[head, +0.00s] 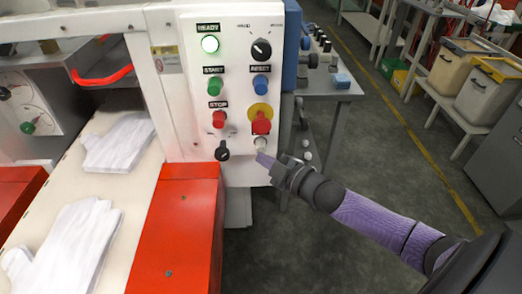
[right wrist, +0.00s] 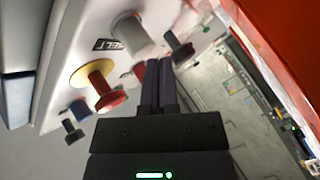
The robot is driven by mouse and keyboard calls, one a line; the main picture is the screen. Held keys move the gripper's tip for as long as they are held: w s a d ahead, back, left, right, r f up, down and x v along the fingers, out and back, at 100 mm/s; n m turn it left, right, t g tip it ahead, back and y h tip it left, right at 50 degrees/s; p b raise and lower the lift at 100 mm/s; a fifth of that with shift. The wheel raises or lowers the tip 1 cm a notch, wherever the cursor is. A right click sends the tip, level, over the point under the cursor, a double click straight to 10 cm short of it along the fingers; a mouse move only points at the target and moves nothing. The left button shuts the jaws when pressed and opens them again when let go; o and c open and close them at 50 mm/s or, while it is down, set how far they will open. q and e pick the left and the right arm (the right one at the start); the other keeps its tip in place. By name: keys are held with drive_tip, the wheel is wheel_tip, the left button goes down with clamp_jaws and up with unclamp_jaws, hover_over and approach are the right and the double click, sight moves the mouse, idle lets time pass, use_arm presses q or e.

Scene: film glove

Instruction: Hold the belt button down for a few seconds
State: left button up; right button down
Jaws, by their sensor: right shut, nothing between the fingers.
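The control panel (head: 185,75) faces me in the head view. The pale belt button (head: 261,143) sits low on its right side, under the red mushroom button (head: 261,123). In the right wrist view the belt button (right wrist: 131,32) is a grey knob beside a label reading BELT (right wrist: 106,45). My right gripper (head: 263,158) is shut and empty, its tips just below the belt button in the head view. In the right wrist view the closed fingers (right wrist: 159,70) point toward the panel close to the button. I cannot tell whether they touch it. My left gripper is not in view.
Beside the belt button are a black selector knob (head: 222,151) and the red stop button (head: 219,118). White gloves (head: 120,143) lie on the belt at left, next to a red housing (head: 176,230). Open floor (head: 400,150) lies to the right.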

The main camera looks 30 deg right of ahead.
drive_tip(key=shift+w+d, duration=0.1)
drive_tip(key=shift+w, duration=0.05)
idle(0.4)
drive_tip(key=shift+w+d, duration=0.15)
drive_tip(key=shift+w, duration=0.1)
idle(0.4)
idle(0.9)
idle(1.2)
idle(0.9)
drive_tip(key=shift+s+a+p, duration=0.45)
drive_tip(key=shift+s+p, duration=0.15)
drive_tip(key=shift+s, duration=0.15)
